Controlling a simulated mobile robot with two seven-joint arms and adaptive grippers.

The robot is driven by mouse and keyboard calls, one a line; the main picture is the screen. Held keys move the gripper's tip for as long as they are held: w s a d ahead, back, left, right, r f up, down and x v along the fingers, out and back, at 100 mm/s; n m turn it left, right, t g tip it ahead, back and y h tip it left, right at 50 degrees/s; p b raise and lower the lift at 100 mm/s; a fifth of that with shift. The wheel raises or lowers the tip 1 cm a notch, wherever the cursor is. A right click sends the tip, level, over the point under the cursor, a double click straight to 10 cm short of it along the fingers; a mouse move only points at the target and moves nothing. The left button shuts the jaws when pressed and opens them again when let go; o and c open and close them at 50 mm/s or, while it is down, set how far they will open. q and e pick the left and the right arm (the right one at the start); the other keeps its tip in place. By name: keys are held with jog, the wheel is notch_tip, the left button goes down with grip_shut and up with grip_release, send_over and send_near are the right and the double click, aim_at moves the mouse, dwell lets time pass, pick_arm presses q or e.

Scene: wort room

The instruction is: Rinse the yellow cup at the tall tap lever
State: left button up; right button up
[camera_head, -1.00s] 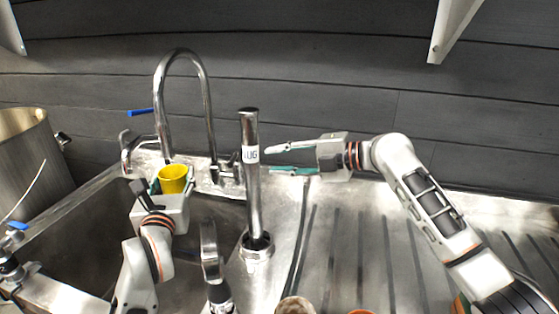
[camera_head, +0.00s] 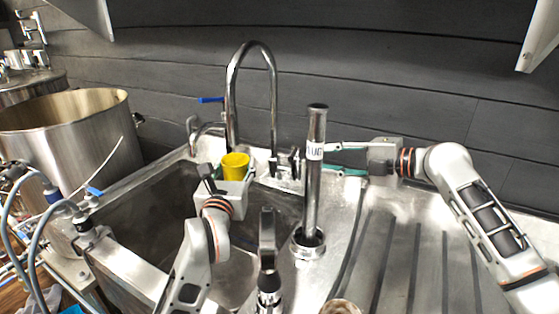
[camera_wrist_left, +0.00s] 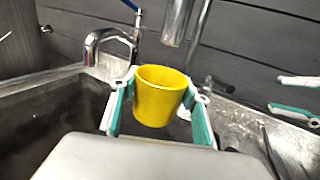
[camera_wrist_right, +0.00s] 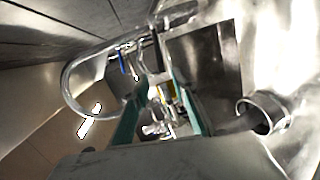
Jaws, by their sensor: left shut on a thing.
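The yellow cup (camera_head: 235,165) is upright between the fingers of my left gripper (camera_head: 234,174), which is shut on it above the sink. In the left wrist view the cup (camera_wrist_left: 160,98) has a green-lined finger on each side; its inside is mostly hidden. The tall tap (camera_head: 252,50) arches just behind the cup, with a blue lever (camera_head: 210,100) on its left. A metal pipe end (camera_wrist_left: 177,25) hangs above and behind the cup in the left wrist view. My right gripper (camera_head: 345,159) is open, its fingers apart, beside the upright labelled pipe (camera_head: 314,180); contact is unclear.
The labelled pipe stands at the right of the sink (camera_head: 150,205). A second, shorter metal fitting (camera_head: 267,240) rises in front. A ridged drainboard (camera_head: 405,250) lies to the right. A large steel pot (camera_head: 70,145) and hoses stand at the left. A dark wall closes the back.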

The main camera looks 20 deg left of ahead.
aim_at(292, 154)
jog(key=x, duration=1.1)
jog(key=shift+a+f, duration=0.1)
jog(key=shift+a, duration=0.1)
jog(key=shift+c, duration=0.4)
grip_shut()
